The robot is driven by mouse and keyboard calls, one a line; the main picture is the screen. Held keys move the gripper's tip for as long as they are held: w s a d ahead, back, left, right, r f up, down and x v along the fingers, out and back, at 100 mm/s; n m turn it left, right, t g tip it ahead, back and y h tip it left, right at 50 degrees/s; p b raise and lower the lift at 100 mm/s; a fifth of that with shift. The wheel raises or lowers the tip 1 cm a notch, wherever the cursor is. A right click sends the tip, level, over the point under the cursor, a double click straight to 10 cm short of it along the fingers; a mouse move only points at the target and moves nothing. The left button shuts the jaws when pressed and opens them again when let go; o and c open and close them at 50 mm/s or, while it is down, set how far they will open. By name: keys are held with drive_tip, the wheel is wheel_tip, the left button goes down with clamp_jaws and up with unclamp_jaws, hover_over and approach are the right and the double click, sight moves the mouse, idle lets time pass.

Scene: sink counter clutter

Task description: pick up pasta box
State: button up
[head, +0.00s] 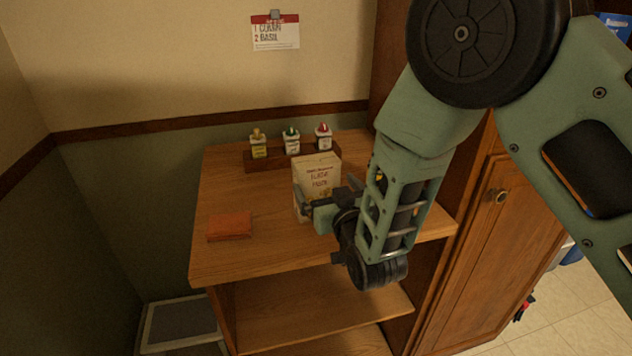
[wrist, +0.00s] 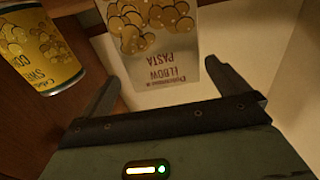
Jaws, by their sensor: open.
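The pasta box (head: 316,174) is a pale, upright carton on the wooden counter. My arm and gripper hide the box's lower right part in the head view.
A yellow sweet corn can (wrist: 40,45) stands beside the box in the wrist view. A rack (head: 280,158) with several small bottles is behind the box. A wooden cabinet (head: 470,250) borders the right.

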sight(315, 171)
drive_tip(key=p+x, duration=0.2)
drive_tip(key=x, duration=0.4)
drive_tip(key=shift+w+a+p, duration=0.3)
drive_tip(key=shift+w+p, duration=0.05)
drive_tip(key=shift+p, duration=0.05)
drive_tip(key=shift+w+a+f, duration=0.1)
drive_tip(key=shift+w+a, duration=0.15)
drive_tip(key=shift+w, duration=0.3)
drive_tip(key=c, duration=1.1)
drive_tip(key=shift+o, duration=0.2)
